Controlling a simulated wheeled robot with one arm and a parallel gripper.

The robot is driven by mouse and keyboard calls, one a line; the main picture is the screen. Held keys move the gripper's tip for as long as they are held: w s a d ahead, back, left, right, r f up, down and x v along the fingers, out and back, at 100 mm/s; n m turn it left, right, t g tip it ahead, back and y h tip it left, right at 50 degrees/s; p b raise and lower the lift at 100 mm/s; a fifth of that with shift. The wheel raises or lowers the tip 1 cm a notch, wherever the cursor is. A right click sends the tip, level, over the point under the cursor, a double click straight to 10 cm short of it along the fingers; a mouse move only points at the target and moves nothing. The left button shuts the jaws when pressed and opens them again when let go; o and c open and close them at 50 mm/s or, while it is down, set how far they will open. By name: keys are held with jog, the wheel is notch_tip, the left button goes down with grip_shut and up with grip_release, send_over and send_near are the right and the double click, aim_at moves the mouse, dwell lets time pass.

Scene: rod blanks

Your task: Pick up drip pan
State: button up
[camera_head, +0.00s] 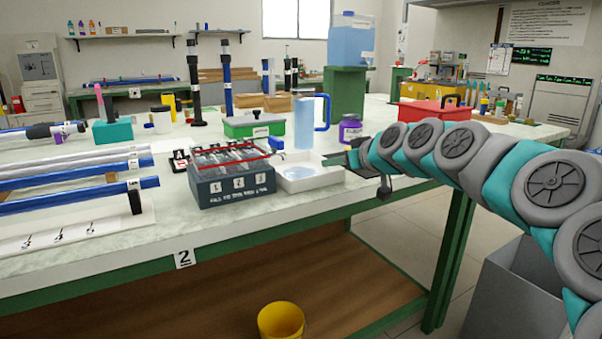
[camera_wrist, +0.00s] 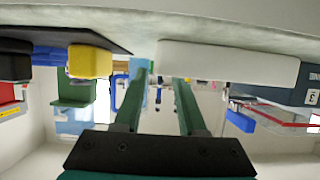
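The drip pan (camera_head: 312,183) is a shallow white square tray with pale blue inside. It stands on the bench near the front edge, right of a dark numbered box. My gripper (camera_head: 338,158) is at the pan's right side, close to its rim; I cannot tell whether it touches. In the wrist view, which appears upside down, the two green fingers of my gripper (camera_wrist: 160,78) are apart with nothing visibly clasped. The white pan (camera_wrist: 235,64) shows there just beyond the right finger, its end near the gap between the fingertips.
The dark numbered box (camera_head: 232,178) with a red bar stands close left of the pan. A yellow bucket (camera_head: 281,320) is below the bench.

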aim_at(301, 169)
jog(key=shift+w+r+p+x, duration=0.1)
jog(key=shift+r+p+x, duration=0.05)
jog(key=shift+x, duration=0.8)
jog(key=shift+w+r+p+x, duration=0.1)
jog(key=shift+r+x, duration=0.05)
jog(key=shift+x, duration=0.85)
jog(key=shift+w+r+p+x, duration=0.15)
jog(key=shift+x, duration=0.8)
jog(key=shift+d, duration=0.15)
grip_shut()
